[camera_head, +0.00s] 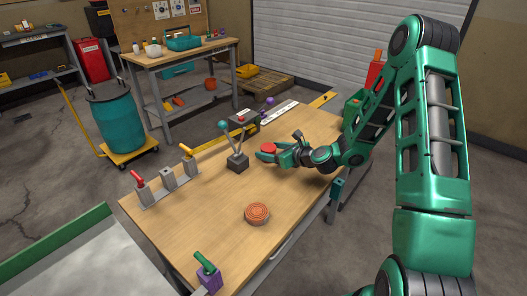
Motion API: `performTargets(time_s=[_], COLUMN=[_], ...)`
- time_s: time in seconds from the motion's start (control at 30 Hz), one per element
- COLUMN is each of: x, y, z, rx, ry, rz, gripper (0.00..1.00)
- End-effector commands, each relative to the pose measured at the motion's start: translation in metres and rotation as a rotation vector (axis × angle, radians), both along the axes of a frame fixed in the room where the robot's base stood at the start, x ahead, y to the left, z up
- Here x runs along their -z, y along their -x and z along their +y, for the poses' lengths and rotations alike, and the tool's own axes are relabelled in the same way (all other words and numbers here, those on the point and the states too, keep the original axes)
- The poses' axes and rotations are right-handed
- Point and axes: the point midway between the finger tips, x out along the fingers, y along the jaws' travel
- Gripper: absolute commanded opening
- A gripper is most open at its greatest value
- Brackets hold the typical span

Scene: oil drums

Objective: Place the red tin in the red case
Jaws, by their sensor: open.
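My gripper (263,153) is over the far middle of the wooden workbench (190,230), with its green fingers pointing left. A small round red object, which looks like the red tin (268,147), shows at the fingers. The jaws are open, and I cannot tell whether the fingers touch it. A low round orange-red piece (257,213) lies nearer on the bench, apart from the gripper; its top shows rings, and I cannot tell whether it is the red case. A larger upright red box (91,60) stands at the back left by the shelf.
A grey block with levers (237,162) stands just left of my gripper. Red and yellow handled clamps (165,180) line the left edge. A purple clamp with a green handle (208,272) is at the near corner. A teal drum (120,122) stands on a yellow trolley beyond.

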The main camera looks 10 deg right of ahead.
Motion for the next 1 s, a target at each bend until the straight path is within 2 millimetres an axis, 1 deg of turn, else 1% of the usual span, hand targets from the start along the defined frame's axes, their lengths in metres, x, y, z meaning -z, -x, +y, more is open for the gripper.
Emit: performTargets(time_s=[0.03,0.1,0.2,0.33,0.5,0.73,0.87,0.97,1.0], x=[-0.005,-0.010,-0.016,-0.023,-0.026,-0.028,-0.031,-0.034,-0.034], y=[0.009,0.020,0.034,0.048,0.056,0.058,0.069,0.086,0.095], z=[-0.006,-0.013,-0.020,-0.027,-0.031,-0.030,-0.026,-0.026,-0.028], rx=[0.004,0.004,0.003,0.002,0.000,-0.014,-0.110,-0.249,-0.313], ry=[-0.001,0.000,-0.001,0.000,0.000,0.019,0.151,0.344,0.433], rz=[0.001,0.001,0.002,0.001,0.000,-0.003,-0.021,-0.042,-0.049], gripper=[0.65,0.65,0.65,0.65,0.65,0.65,0.65,0.65,0.65])
